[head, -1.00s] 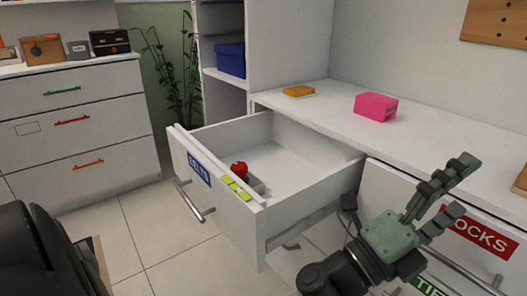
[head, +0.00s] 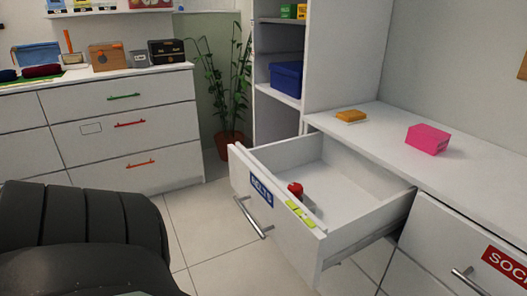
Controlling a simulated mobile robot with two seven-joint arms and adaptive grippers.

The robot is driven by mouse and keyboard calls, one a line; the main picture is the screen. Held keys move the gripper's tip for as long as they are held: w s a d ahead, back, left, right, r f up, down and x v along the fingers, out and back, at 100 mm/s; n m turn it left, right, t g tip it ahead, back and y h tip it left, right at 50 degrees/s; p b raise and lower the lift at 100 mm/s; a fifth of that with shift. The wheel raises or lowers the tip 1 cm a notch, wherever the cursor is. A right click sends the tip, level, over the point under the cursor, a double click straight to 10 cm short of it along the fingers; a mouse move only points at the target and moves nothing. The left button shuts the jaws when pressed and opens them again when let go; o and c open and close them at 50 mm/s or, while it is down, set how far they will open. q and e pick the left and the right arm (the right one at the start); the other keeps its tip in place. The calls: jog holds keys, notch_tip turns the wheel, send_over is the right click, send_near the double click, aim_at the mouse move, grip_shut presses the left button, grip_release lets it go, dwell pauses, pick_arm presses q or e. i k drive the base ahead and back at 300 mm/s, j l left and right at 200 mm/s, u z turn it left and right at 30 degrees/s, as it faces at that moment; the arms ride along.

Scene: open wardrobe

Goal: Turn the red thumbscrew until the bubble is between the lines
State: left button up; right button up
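The red thumbscrew (head: 295,189) stands just inside the front panel of the open BELTS drawer (head: 345,207). A yellow-green level (head: 300,213) sits on the top edge of that panel, right beside the thumbscrew. Its bubble and lines are too small to make out. A large dark part of my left arm fills the lower left, well apart from the drawer, and its fingers are not visible. My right gripper is outside the picture. Nothing of mine touches the thumbscrew or the level.
The white counter behind the drawer holds a pink box (head: 428,139) and an orange item (head: 351,116). A closed SOCKS drawer (head: 440,240) is at the right. A white dresser (head: 110,128) and a plant (head: 229,100) stand at the back left. Tiled floor lies open before the drawer.

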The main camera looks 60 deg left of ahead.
aim_at(296, 189)
jog(key=l+u, duration=0.1)
jog(key=u, duration=0.25)
jog(key=l+u, duration=0.1)
jog(key=u, duration=0.3)
jog(key=i+l+u, duration=0.1)
jog(key=u, duration=0.25)
